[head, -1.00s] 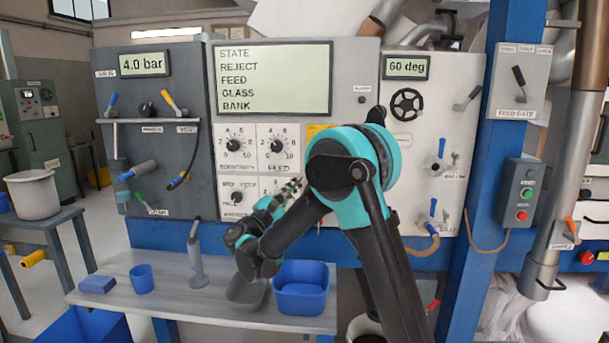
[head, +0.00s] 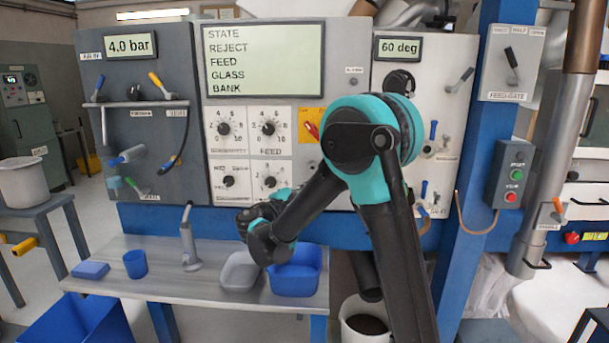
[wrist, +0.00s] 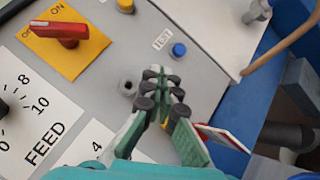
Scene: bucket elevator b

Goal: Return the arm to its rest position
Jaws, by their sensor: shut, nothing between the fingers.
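My arm, dark with teal joint covers, rises from the lower right of the head view and bends at a teal elbow in front of the machine panel. The forearm slants down to the left, over the bench. My gripper shows in the wrist view (wrist: 163,100), with green fingers and dark pads together and nothing between them. It is in front of the grey panel, close in the picture to a round socket and the blue TEST button (wrist: 179,50). In the head view the fingers are hidden behind my forearm.
The bench (head: 160,298) holds a blue sponge (head: 90,270), a blue cup (head: 135,264), a grey-white handheld tool (head: 189,240), a grey tray (head: 239,272) and a blue bin (head: 295,275). A red switch (wrist: 58,31) and the FEED dial lie at the wrist view's left. A blue post (head: 480,180) stands right.

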